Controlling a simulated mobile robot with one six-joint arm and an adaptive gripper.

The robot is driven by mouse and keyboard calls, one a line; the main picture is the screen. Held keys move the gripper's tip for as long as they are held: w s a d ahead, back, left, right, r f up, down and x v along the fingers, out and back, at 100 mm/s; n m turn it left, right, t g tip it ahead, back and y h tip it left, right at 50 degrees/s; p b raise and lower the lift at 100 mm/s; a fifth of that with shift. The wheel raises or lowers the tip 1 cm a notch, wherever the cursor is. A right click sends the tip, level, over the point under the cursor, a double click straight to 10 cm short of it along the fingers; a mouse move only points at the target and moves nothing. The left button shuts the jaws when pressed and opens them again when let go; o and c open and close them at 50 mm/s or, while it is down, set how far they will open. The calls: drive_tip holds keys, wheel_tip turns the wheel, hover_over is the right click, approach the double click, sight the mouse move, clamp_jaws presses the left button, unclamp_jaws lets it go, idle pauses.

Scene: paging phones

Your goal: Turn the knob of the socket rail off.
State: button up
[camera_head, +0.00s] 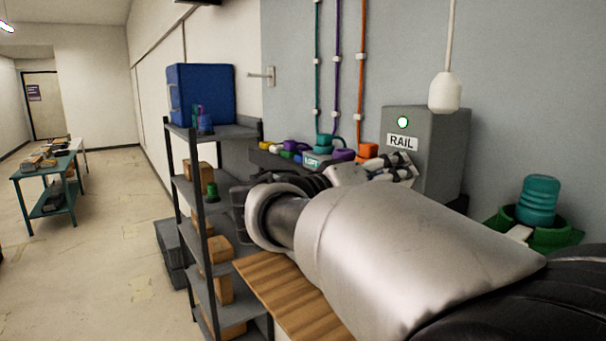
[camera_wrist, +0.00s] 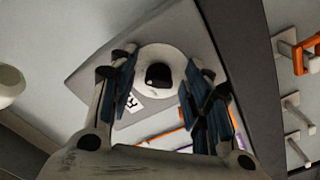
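The grey socket rail box (camera_head: 440,140) is on the wall at the right in the head view, with a lit green lamp (camera_head: 403,122) above its RAIL label (camera_head: 402,142). In the wrist view, a round white knob (camera_wrist: 155,56) with a dark mark at its centre shows on the grey box face (camera_wrist: 105,75). My gripper (camera_wrist: 160,82) has its fingers apart, one on each side of the knob; contact is not clear. In the head view, my gripper (camera_head: 398,168) is just below the label, and my arm hides the knob.
A white hanging pull handle (camera_head: 445,92) is just in front of the box. A row of coloured plugs (camera_head: 285,148) and a LOFT-labelled unit (camera_head: 317,160) lie left of it. A teal coiled item (camera_head: 538,200) stands right. A dark shelf rack (camera_head: 200,220) stands left.

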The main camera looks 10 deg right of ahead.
drive_tip(key=c, duration=1)
drive_tip(key=shift+n, duration=0.4)
drive_tip(key=shift+r+n+p, duration=0.15)
drive_tip(key=shift+n+p, duration=1.45)
drive_tip(key=shift+n, duration=1.25)
drive_tip(key=shift+r+n+p, duration=0.15)
drive_tip(key=shift+n+p, duration=1.5)
drive_tip(key=shift+n, duration=1.15)
drive_tip(key=shift+r+n+p, duration=0.15)
drive_tip(key=shift+n+p, duration=1.45)
drive_tip(key=shift+n, duration=1.25)
clamp_jaws()
drive_tip(key=o, duration=1)
unclamp_jaws()
